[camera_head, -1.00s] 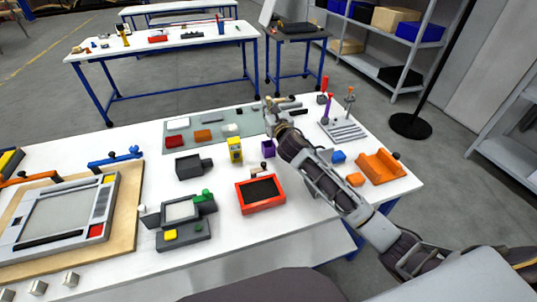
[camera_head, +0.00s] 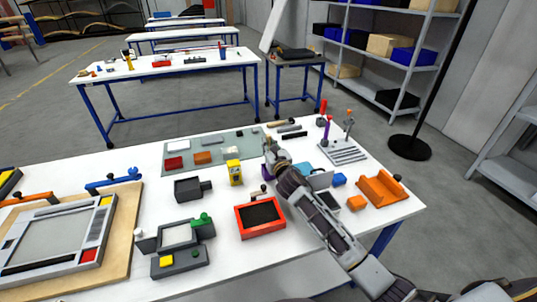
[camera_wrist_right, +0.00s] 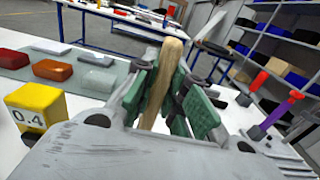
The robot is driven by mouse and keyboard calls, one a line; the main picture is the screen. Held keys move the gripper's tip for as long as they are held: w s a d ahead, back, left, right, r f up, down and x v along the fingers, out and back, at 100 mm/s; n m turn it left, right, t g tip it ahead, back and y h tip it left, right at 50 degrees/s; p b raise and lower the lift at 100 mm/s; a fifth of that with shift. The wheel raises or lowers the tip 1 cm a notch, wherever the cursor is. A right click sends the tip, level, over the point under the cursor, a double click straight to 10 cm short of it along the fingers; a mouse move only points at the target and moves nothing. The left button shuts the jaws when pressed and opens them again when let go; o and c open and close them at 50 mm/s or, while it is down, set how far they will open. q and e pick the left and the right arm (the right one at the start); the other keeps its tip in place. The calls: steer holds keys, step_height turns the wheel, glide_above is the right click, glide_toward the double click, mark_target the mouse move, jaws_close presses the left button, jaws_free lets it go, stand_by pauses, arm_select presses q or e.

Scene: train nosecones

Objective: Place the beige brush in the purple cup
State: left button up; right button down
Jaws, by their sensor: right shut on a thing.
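My right gripper (camera_head: 272,150) is over the middle of the table, just above and behind the purple cup (camera_head: 265,173). The cup stands on the table, mostly hidden behind my right wrist in the head view. In the right wrist view, my right gripper (camera_wrist_right: 170,95) is shut with its green pads on the beige brush (camera_wrist_right: 165,75). The brush shows as a long beige stick, roughly upright and leaning slightly. The cup cannot be made out in the wrist view. My left gripper is not in view.
A yellow block (camera_head: 234,172) and a red-framed tray (camera_head: 260,216) are near the cup. An orange holder (camera_head: 382,188) and a grey rack (camera_head: 343,152) with upright tools stand to the right. Several tools, including a tan-handled one (camera_head: 281,122), lie behind.

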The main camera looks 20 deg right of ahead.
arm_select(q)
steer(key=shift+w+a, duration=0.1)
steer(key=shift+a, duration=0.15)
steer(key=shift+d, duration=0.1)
arm_select(e)
steer(key=shift+f, duration=0.95)
steer(key=shift+f+b, duration=0.3)
steer(key=shift+f, duration=0.7)
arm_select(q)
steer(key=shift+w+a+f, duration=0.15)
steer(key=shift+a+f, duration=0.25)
arm_select(e)
steer(key=shift+f, duration=0.1)
steer(key=c, duration=1.5)
jaws_free()
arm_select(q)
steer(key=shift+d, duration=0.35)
